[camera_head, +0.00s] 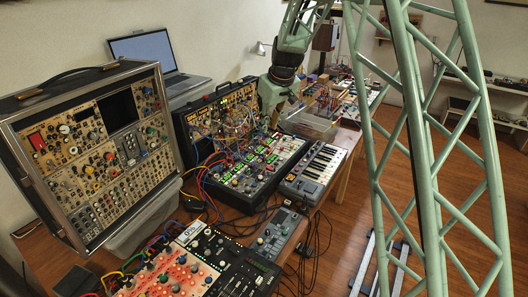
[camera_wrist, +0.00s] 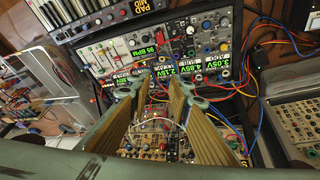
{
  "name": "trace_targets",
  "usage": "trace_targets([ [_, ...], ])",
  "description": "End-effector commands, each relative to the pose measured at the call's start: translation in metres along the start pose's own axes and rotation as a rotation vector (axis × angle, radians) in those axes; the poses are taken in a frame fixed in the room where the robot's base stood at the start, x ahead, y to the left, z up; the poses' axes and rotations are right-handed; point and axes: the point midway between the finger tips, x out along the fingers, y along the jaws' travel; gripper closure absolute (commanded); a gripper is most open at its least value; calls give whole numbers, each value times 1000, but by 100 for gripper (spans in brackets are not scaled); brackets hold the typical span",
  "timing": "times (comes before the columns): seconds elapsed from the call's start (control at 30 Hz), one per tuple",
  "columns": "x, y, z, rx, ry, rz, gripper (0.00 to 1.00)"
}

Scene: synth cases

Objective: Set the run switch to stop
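My gripper (camera_head: 272,122) hangs over the middle synth case (camera_head: 262,168), above the joint between its upright panel and its lower panel. In the wrist view my gripper (camera_wrist: 156,92) has its two tan fingers well apart, with nothing between them. Knobs and small panels of a module row (camera_wrist: 158,142) show between and below the fingers. Several green-lit displays (camera_wrist: 188,69) and patch cables lie beyond the fingertips. I cannot tell which control is the run switch or how it is set; it is too small or hidden.
A small keyboard (camera_head: 314,166) stands right of the middle case. A tall synth case (camera_head: 92,150) and an open laptop (camera_head: 150,52) stand at left. A lit orange mixer (camera_head: 175,272) is in front. Loose patch cables (camera_head: 212,172) cross the middle case's left side.

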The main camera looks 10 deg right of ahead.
Motion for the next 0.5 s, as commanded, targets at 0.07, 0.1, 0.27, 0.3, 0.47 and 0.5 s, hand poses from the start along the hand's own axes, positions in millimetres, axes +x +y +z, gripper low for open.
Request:
trace_targets([
  [0.07,17,5,-5,-8,0,0,81],
  [0.1,24,7,-8,-12,0,0,81],
  [0.27,56,15,-16,-27,1,0,81],
  [0.3,63,17,-19,-31,3,1,81],
  [0.47,91,23,-24,-44,5,2,81],
  [0.5,96,24,-26,-47,6,2,81],
])
